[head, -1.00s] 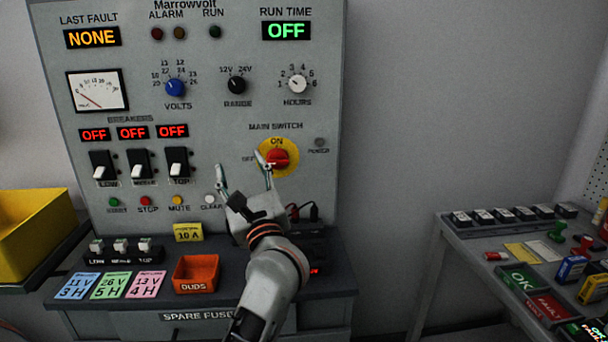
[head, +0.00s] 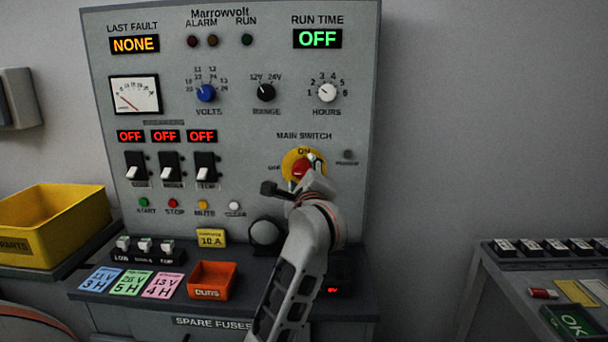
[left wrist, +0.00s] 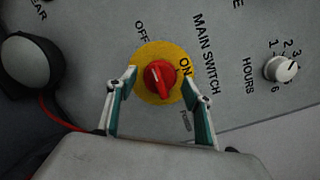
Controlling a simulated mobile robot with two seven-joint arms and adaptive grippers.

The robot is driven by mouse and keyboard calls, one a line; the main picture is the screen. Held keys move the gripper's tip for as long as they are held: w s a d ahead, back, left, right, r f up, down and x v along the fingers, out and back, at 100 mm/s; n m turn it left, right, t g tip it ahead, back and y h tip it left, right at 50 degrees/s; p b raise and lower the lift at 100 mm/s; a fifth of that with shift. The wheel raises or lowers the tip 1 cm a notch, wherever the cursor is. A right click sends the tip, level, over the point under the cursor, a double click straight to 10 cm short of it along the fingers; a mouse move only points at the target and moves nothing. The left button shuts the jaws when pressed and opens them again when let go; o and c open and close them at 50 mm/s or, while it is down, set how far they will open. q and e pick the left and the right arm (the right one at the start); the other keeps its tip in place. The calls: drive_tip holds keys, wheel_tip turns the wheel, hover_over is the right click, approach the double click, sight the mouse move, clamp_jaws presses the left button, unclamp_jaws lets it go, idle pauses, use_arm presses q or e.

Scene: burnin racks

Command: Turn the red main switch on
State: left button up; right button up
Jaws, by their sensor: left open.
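The red main switch (head: 301,169) is a rotary knob on a yellow disc (head: 288,160) on the grey panel. My left gripper (head: 309,167) is at the switch in the head view and partly hides it. In the left wrist view the gripper (left wrist: 158,82) is open, with one finger on each side of the red knob (left wrist: 160,77). I cannot tell whether a finger touches it. The knob's handle lies roughly along the line toward the OFF label (left wrist: 141,31); the ON label (left wrist: 185,68) is to its right there. My right gripper is not in view.
The HOURS knob (head: 327,92) is above the switch. A round pale-faced part (head: 265,233) stands below it, left of my arm. An orange DUDS bin (head: 212,281) is on the ledge. The run-time display (head: 317,39) reads OFF. A side table (head: 500,285) is at right.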

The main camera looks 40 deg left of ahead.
use_arm(q)
drive_tip(key=shift+w+a, duration=0.2)
drive_tip(key=shift+w, duration=0.05)
drive_tip(key=c, duration=1.1)
